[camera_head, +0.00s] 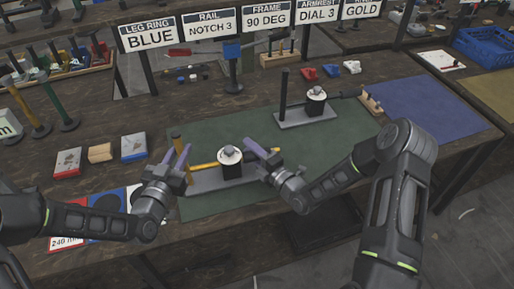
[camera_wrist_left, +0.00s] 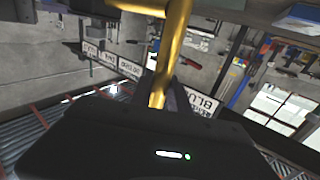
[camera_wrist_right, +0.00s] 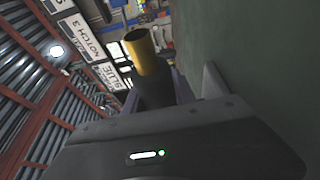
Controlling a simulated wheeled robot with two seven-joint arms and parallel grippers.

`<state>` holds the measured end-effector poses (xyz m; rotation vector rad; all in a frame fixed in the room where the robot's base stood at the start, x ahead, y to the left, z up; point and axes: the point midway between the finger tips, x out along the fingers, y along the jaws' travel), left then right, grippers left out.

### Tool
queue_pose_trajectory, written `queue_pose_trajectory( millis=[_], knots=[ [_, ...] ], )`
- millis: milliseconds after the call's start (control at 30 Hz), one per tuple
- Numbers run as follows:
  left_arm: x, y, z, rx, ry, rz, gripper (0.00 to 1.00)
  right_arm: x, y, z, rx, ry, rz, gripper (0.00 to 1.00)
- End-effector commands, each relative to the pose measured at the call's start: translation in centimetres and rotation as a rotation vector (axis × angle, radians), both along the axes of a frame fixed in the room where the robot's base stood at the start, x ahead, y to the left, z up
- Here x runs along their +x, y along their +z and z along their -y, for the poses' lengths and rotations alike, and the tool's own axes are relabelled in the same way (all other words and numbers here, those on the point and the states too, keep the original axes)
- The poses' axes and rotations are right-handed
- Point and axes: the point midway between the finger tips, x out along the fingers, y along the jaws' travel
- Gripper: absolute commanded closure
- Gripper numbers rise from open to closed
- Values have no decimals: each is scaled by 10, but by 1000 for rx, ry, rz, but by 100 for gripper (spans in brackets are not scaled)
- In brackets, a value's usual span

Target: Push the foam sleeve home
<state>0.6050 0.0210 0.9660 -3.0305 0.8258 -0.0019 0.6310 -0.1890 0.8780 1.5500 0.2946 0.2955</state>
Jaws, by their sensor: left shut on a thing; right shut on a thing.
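A rivet press with a grey base (camera_head: 205,182), a black-and-white head (camera_head: 230,162) and a yellow bar (camera_head: 203,166) stands on the green mat. My left gripper (camera_head: 180,162) is at its left end, shut on a yellow bent rod (camera_wrist_left: 172,48). My right gripper (camera_head: 262,152) is just right of the head. In the right wrist view a dark piece (camera_wrist_right: 155,92), which looks like the foam sleeve, sits between its fingers. A hollow yellow tube end (camera_wrist_right: 141,48) sticks out beyond it. I cannot tell how far sleeve and tube overlap.
A second press (camera_head: 316,101) stands behind to the right on the green mat (camera_head: 260,205). Small boxes (camera_head: 133,147) lie on the left. Rods on stands (camera_head: 35,120) rise at the far left. The blue mat (camera_head: 430,108) on the right is clear.

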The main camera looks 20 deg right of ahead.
Motion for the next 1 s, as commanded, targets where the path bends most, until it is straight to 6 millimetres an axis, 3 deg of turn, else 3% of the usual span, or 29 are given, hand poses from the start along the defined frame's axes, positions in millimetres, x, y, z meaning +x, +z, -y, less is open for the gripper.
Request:
queue_pose_trajectory(
  millis=[67,100,367,767,1000],
  knots=[
    [-2,0,4,-1,-8,-1,100,-1,0,-5,1,11,-1,100],
    [-2,0,4,-1,-9,-1,100,-1,0,-5,1,11,-1,67],
    [-1,0,3,-1,-7,-1,100,-1,0,-3,1,8,0,46],
    [-1,0,2,0,-3,0,100,-7,0,1,0,5,-1,45],
    [0,0,1,0,-2,0,100,-40,-1,15,-1,4,-3,45]
  ],
)
